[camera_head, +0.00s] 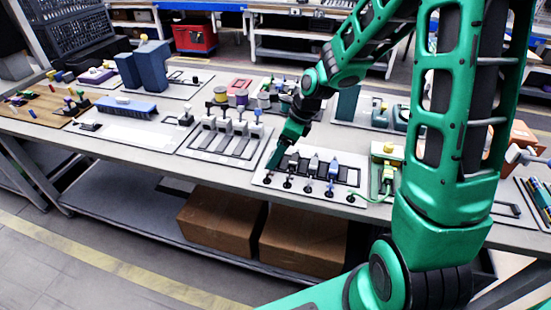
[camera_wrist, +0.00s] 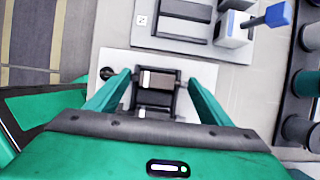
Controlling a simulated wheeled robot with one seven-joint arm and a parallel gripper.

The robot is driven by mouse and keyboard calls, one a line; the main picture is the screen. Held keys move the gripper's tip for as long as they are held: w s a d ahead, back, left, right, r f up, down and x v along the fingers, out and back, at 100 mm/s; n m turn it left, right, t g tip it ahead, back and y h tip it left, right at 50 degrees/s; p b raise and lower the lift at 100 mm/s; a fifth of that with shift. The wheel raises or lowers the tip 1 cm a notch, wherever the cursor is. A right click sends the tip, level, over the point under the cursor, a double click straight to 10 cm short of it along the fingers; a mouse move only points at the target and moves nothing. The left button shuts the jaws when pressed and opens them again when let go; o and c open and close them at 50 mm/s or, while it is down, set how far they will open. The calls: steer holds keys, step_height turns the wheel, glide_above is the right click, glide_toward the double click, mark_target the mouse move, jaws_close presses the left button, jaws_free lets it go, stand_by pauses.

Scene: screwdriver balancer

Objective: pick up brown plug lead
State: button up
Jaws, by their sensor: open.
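My gripper (camera_head: 278,158) is low over the left end of a pale board of plug leads (camera_head: 262,180). In the wrist view my gripper (camera_wrist: 158,78) is open, its green fingers on either side of a dark slotted holder (camera_wrist: 155,113). A small brownish piece shows in the holder between the fingers; I cannot tell for sure that it is the brown plug lead, or whether the fingers touch it. In the head view, my gripper covers that slot. A grey plug (camera_head: 313,164) and a blue plug (camera_head: 333,171) stand to the right on the same board.
A board with several grey-white blocks (camera_head: 225,125) is close on the left. A green-yellow device with a green cable (camera_head: 386,172) stands to the right. Spools (camera_head: 220,95) are behind. The table's front edge is near the plug board.

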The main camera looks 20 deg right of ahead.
steer(key=c, duration=1.1)
steer(key=shift+o, duration=0.2)
steer(key=shift+r, duration=0.15)
